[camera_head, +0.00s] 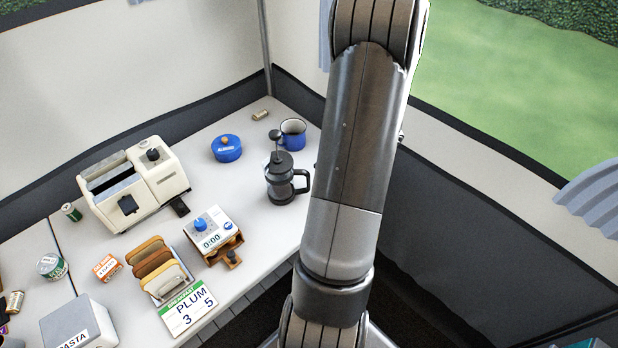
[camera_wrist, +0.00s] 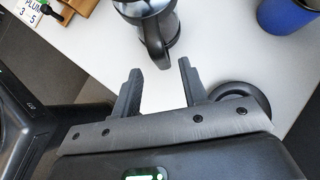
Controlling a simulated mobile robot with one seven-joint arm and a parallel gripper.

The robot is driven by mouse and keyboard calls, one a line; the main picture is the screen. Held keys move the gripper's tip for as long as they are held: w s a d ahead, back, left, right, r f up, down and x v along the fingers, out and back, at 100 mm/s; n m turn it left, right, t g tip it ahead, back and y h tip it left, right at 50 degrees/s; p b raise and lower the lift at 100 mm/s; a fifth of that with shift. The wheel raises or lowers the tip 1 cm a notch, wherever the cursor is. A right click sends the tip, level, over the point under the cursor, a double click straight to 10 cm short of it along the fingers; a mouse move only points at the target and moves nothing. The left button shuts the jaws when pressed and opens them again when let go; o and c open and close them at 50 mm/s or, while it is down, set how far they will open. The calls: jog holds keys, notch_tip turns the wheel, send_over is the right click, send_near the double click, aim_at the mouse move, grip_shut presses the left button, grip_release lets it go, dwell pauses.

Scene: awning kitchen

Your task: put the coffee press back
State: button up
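The coffee press (camera_head: 284,178) is a glass and black press with a knob on its plunger and a black side handle. It stands upright on the white counter, towards its right end. In the wrist view the coffee press (camera_wrist: 150,22) is at top centre, its handle pointing towards my gripper. In the head view my arm hides the gripper.
A blue mug (camera_head: 293,132) stands behind the press, and a blue lidded pot (camera_head: 227,148) is at the back. The counter (camera_head: 262,232) is clear just before the press.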

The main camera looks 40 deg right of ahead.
jog(key=v, duration=0.5)
jog(key=w+a+r+n+g, duration=0.2)
jog(key=w+a+r+n, duration=0.2)
jog(key=a+r+n, duration=0.5)
jog(key=s+a+r+n+h, duration=0.2)
jog(key=a+r+n, duration=0.2)
jog(key=a+n, duration=0.2)
jog(key=s+a+r+n+h, duration=0.2)
jog(key=a+n, duration=0.4)
jog(key=a, duration=0.4)
jog(key=s+a+r+n+t+h, duration=0.1)
jog(key=s+a+r+n+h, duration=0.1)
jog(key=a+r+n, duration=0.4)
jog(key=shift+s+a+r, duration=0.3)
jog(key=shift+s+a, duration=0.6)
jog(key=shift+a, duration=0.05)
